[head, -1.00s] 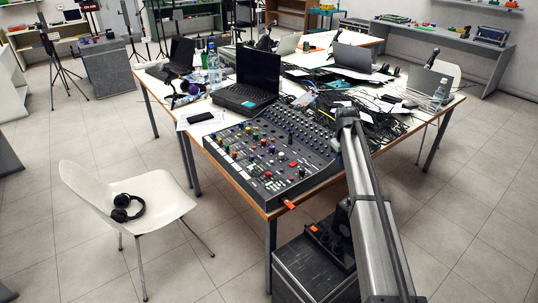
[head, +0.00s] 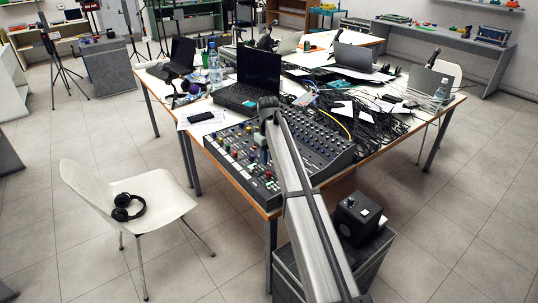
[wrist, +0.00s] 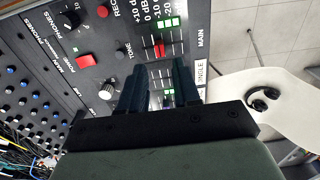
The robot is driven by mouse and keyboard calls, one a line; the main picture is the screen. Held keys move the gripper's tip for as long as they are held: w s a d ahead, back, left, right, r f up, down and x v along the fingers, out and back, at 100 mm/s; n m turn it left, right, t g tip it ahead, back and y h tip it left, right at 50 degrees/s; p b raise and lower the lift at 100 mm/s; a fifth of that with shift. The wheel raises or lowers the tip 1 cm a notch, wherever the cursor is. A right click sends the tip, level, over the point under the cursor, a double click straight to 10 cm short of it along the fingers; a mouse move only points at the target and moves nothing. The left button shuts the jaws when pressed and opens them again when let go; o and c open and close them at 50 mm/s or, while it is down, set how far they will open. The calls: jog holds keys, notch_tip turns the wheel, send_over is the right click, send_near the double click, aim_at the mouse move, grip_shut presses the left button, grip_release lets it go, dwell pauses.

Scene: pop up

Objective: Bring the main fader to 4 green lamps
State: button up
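The mixer (head: 325,150) lies on the table, its near left part partly behind my arm. In the wrist view its panel (wrist: 130,30) shows a red fader cap (wrist: 160,49) in a slot beside the printed word MAIN. The red cap shows just past the fingertips, in line with the gap. Contact cannot be told.
A red button (wrist: 86,61), a white knob (wrist: 107,91) and a black knob (wrist: 72,18) are left of the fingers. A black laptop (head: 260,72) and tangled cables (head: 375,125) lie around the mixer. A white chair with headphones (head: 128,207) stands at the left.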

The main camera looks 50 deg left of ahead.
aim_at(269, 172)
notch_tip(269, 172, down, 6)
jog(key=shift+f, duration=0.35)
jog(key=shift+c, duration=0.2)
grip_shut()
